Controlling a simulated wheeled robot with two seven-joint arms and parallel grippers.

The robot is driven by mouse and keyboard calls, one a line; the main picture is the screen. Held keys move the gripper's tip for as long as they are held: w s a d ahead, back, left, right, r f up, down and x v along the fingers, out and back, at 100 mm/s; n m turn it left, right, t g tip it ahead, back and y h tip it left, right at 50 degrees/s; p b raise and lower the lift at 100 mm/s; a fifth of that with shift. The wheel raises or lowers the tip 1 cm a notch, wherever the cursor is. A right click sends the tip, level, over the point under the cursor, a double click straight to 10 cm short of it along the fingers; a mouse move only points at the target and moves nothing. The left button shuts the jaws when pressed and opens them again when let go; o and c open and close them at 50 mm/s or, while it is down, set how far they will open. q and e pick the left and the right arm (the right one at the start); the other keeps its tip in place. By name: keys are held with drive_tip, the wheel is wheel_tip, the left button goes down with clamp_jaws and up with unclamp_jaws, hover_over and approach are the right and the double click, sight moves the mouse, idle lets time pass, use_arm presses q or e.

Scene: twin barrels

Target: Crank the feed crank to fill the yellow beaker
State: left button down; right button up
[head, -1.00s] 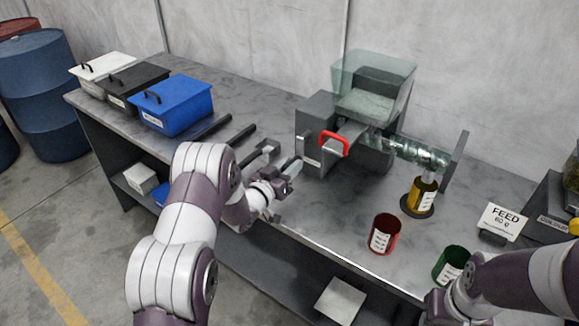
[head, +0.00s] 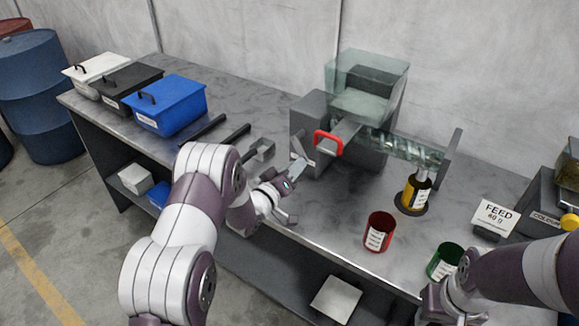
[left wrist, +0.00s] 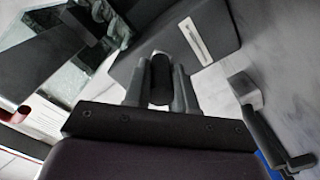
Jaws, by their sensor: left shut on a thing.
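My left gripper (head: 292,180) is at the left side of the grey feeder. In the left wrist view its fingers (left wrist: 160,85) are shut on a dark cylindrical grip (left wrist: 161,72), which I take to be the feed crank's handle. The rest of the crank is mostly hidden. The yellow beaker (head: 411,196) stands upright on a dark round pad below the outlet end of the clear screw tube (head: 405,148). Its fill level is not clear. My right gripper (head: 436,303) is low at the right, partly hidden by its arm, and its fingers do not show clearly.
The feeder has a clear hopper (head: 365,85) and a red handle (head: 326,143). A red beaker (head: 379,231) and a green beaker (head: 445,262) stand near the front edge. A FEED sign (head: 495,215) is at the right. Lidded bins, including a blue one (head: 168,108), are at the left.

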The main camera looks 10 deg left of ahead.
use_arm(q)
wheel_tip(320, 180, up, 8)
drive_tip(key=d+n+p, duration=0.2)
drive_tip(key=n+p, duration=0.4)
drive_tip(key=n, duration=1.1)
drive_tip(key=shift+s, duration=0.35)
drive_tip(key=shift+n, duration=0.3)
drive_tip(key=c, duration=0.9)
unclamp_jaws()
drive_tip(key=shift+a, duration=0.1)
